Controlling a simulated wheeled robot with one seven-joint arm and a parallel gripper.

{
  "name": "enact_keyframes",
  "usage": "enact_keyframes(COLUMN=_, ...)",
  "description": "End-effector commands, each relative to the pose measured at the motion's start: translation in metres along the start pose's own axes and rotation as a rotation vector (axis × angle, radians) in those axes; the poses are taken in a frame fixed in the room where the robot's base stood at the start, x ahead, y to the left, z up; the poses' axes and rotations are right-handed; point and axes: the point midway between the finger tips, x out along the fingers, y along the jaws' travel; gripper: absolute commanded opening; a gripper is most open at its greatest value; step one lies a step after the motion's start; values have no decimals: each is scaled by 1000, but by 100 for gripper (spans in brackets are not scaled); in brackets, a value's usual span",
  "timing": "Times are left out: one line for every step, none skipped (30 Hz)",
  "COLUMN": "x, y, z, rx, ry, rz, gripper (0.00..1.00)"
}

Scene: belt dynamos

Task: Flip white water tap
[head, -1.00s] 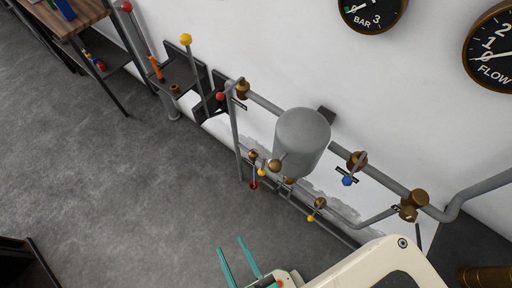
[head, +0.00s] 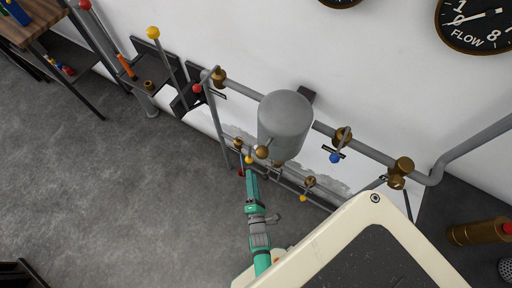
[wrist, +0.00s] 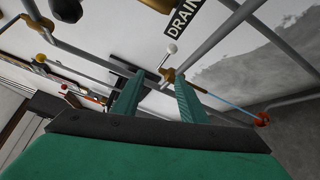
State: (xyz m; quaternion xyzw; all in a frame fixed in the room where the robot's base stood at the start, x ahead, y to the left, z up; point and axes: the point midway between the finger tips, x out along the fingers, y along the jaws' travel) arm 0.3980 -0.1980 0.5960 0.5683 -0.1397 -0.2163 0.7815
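A tap with a pale, whitish ball knob (wrist: 171,48) shows in the wrist view, beside a black DRAIN label (wrist: 185,18) and a brass fitting (wrist: 168,75). My gripper (wrist: 158,78) has its two teal fingers apart, with nothing between them. The white knob appears just beyond the fingertips, toward the right finger; I see no contact. In the head view my gripper (head: 251,174) reaches up to the lower pipes below the grey tank (head: 286,125). I cannot make out the white knob there; it may be hidden by the gripper or pipes.
Close by are a yellow knob (head: 249,160) and a red knob (head: 241,173). Levers stand at a wall shelf (head: 160,62) on the left. The floor (head: 120,190) at left is open.

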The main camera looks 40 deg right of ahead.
Motion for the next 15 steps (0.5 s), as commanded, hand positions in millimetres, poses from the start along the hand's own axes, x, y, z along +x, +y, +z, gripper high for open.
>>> enact_keyframes(x=14, y=-8, z=7, rx=-65, ry=-25, rz=-1, gripper=39)
enact_keyframes(x=20, y=-12, z=10, rx=-105, ry=-35, rz=-1, gripper=39)
enact_keyframes(x=27, y=-16, z=14, rx=-150, ry=-47, rz=-2, gripper=39)
enact_keyframes(x=31, y=-18, z=16, rx=-179, ry=-55, rz=-3, gripper=39)
enact_keyframes(x=35, y=-20, z=18, rx=-205, ry=-61, rz=-4, gripper=39)
enact_keyframes(x=38, y=-23, z=20, rx=-231, ry=-67, rz=-5, gripper=39)
enact_keyframes(x=41, y=-24, z=21, rx=-246, ry=-70, rz=-6, gripper=39)
enact_keyframes(x=43, y=-24, z=22, rx=-259, ry=-73, rz=-6, gripper=39)
enact_keyframes(x=46, y=-25, z=22, rx=-269, ry=-75, rz=-5, gripper=39)
enact_keyframes(x=48, y=-25, z=22, rx=-275, ry=-76, rz=-6, gripper=39)
enact_keyframes(x=50, y=-26, z=23, rx=-278, ry=-76, rz=-6, gripper=39)
enact_keyframes(x=54, y=-26, z=23, rx=-279, ry=-76, rz=-5, gripper=39)
enact_keyframes(x=57, y=-25, z=23, rx=-279, ry=-76, rz=-5, gripper=39)
enact_keyframes(x=61, y=-25, z=23, rx=-279, ry=-75, rz=-4, gripper=39)
enact_keyframes(x=67, y=-25, z=24, rx=-278, ry=-75, rz=-4, gripper=39)
